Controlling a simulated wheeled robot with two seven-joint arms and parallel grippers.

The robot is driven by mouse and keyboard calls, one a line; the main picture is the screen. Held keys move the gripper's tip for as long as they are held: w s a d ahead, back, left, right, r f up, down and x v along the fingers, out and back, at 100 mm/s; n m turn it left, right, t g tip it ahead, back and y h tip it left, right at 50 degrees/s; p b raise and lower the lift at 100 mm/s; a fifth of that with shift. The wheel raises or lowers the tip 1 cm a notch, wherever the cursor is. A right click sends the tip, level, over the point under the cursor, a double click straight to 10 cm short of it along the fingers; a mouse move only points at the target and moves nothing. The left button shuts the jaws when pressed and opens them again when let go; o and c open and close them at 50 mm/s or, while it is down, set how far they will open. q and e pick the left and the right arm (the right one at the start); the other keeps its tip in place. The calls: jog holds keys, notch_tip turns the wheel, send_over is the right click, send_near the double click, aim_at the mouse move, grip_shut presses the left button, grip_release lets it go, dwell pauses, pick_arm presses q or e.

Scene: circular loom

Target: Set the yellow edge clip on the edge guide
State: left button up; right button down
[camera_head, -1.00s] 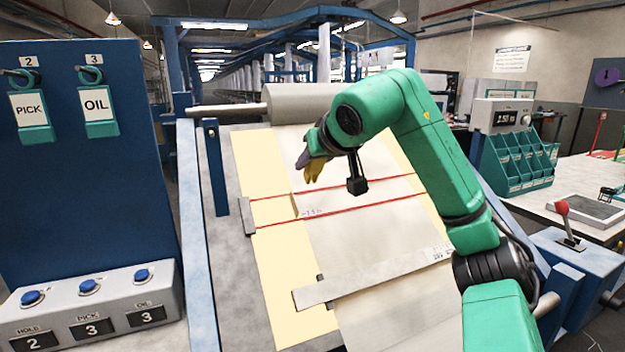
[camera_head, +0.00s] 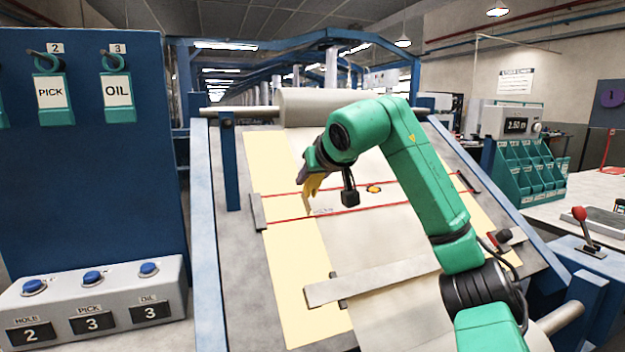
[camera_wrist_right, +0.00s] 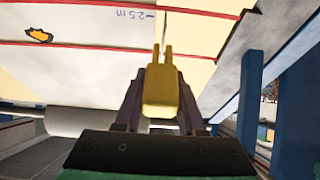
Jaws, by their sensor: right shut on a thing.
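My right gripper (camera_head: 314,180) hangs over the sloped board near the left margin of the pale cloth. It is shut on the yellow edge clip (camera_wrist_right: 160,90), a block with two thin prongs pointing away from the jaws. In the head view the clip (camera_head: 313,185) is small and partly hidden by the gripper. I cannot tell for sure which part is the edge guide; a short grey bar (camera_head: 258,212) sits at the left end of the red lines, left of the clip and apart from it. My left gripper is not in view.
Two red lines cross the cloth (camera_head: 385,230). An orange patch (camera_head: 373,188) lies between them and also shows in the wrist view (camera_wrist_right: 38,35). A grey flat bar (camera_head: 375,283) lies across the cloth lower down. A blue post (camera_head: 230,165) stands at the board's left.

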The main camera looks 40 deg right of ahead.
aim_at(307, 188)
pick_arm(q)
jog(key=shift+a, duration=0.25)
pick_arm(e)
jog(key=shift+f, duration=0.15)
jog(key=shift+w+f, duration=0.1)
jog(key=shift+w, duration=0.05)
jog(key=shift+w+d+f, duration=0.2)
jog(key=shift+w+f, duration=0.2)
jog(key=shift+f, duration=0.2)
jog(key=shift+f, duration=0.1)
jog(key=shift+w+d+f, duration=0.1)
jog(key=shift+w+f, duration=0.3)
jog(key=shift+f, duration=0.15)
jog(key=shift+w+f, duration=0.1)
jog(key=shift+c, duration=2.1)
grip_release()
